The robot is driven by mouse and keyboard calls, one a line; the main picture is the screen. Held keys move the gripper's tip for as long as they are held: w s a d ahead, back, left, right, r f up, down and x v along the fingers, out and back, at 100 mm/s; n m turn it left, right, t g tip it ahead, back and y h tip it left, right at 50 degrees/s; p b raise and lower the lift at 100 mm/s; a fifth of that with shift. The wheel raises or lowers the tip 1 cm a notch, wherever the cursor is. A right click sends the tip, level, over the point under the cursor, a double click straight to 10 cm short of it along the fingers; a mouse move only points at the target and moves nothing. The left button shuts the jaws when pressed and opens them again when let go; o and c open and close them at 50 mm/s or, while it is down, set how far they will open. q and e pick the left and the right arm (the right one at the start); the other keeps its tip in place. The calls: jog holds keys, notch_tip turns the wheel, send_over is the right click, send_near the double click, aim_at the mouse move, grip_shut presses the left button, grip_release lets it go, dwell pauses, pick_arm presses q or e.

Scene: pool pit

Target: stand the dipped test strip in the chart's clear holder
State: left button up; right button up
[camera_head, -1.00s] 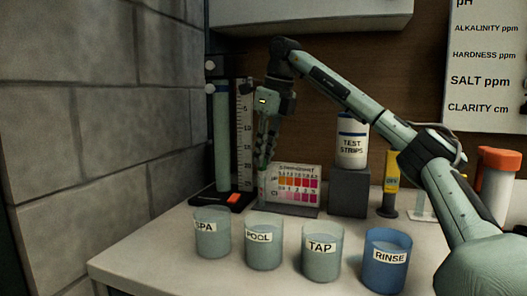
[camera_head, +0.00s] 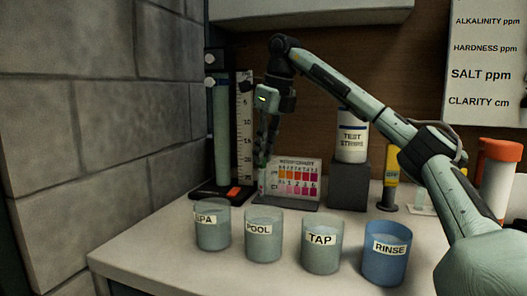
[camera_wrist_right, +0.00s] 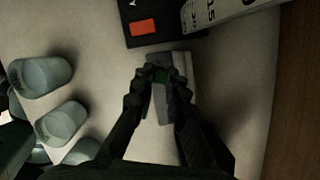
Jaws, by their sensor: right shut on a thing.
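The colour chart (camera_head: 296,178) stands upright on its grey base at the back of the counter, with rows of orange, pink and red squares. A pale, clear holder (camera_head: 262,184) shows at its left end. My right gripper (camera_head: 263,160) points down just above the holder, its fingers shut. In the right wrist view, my right fingertips (camera_wrist_right: 159,73) close on a small green piece, the test strip (camera_wrist_right: 160,76), above the grey base (camera_wrist_right: 183,60). The strip's lower part is hard to make out, so I cannot tell whether it is inside the holder. My left gripper is not in view.
Cups marked SPA (camera_head: 212,226), POOL (camera_head: 263,238), TAP (camera_head: 321,250) and RINSE (camera_head: 385,262) stand along the front. The TEST STRIPS tub (camera_head: 352,143) stands on a dark block (camera_head: 349,187) to the right.

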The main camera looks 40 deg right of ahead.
jog(key=shift+f, duration=0.3)
jog(key=o, duration=0.8)
jog(key=shift+o, duration=0.2)
notch_tip(320, 180, up, 3)
jog(key=p, duration=0.2)
jog(key=shift+p, duration=0.4)
notch_tip(320, 180, up, 2)
jog(key=shift+p, duration=0.7)
jog(key=shift+r, duration=1)
